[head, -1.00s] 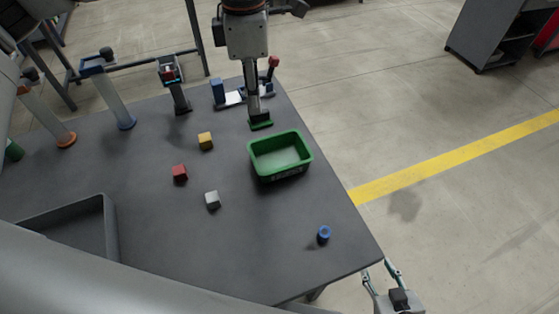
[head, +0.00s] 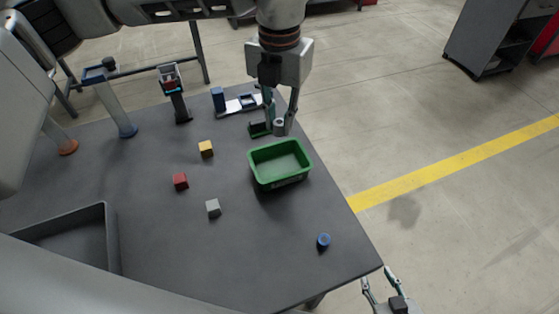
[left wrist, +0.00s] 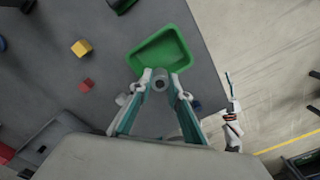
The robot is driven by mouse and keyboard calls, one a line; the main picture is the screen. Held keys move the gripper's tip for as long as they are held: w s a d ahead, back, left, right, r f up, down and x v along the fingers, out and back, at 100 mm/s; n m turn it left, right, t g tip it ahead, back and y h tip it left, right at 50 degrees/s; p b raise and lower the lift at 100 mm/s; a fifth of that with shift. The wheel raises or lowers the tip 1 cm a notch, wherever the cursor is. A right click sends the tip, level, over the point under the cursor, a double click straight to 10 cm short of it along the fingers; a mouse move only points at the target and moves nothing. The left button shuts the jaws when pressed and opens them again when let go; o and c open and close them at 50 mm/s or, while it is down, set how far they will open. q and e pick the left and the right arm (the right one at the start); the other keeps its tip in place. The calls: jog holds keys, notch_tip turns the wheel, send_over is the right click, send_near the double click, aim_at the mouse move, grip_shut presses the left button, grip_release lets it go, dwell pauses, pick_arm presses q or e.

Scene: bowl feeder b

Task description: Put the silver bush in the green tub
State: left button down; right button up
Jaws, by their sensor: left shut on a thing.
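The silver bush (head: 279,126) is a small grey ring held between the fingertips of my left gripper (head: 281,118), just beyond the far rim of the green tub. The left wrist view also shows the bush (left wrist: 159,80) gripped, close to the tub's edge in the picture. The green tub (head: 283,183) is an open, empty-looking box near the table's right edge; it also shows in the left wrist view (left wrist: 160,50). My right gripper (head: 381,287) hangs low off the table's right corner, empty, with its fingers apart.
A yellow cube (head: 206,149), a red cube (head: 180,181) and a grey cube (head: 213,208) lie left of the tub. A blue bush (head: 323,241) stands near the right corner. A grey tray (head: 108,235) is at left. Stands and fixtures line the back.

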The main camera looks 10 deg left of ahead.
pick_arm(q)
notch_tip(320, 180, down, 14)
jog(key=shift+r, duration=0.25)
jog(key=shift+f, duration=0.15)
jog(key=c, duration=1.9)
grip_release()
notch_tip(320, 180, up, 12)
jog(key=shift+r, duration=0.15)
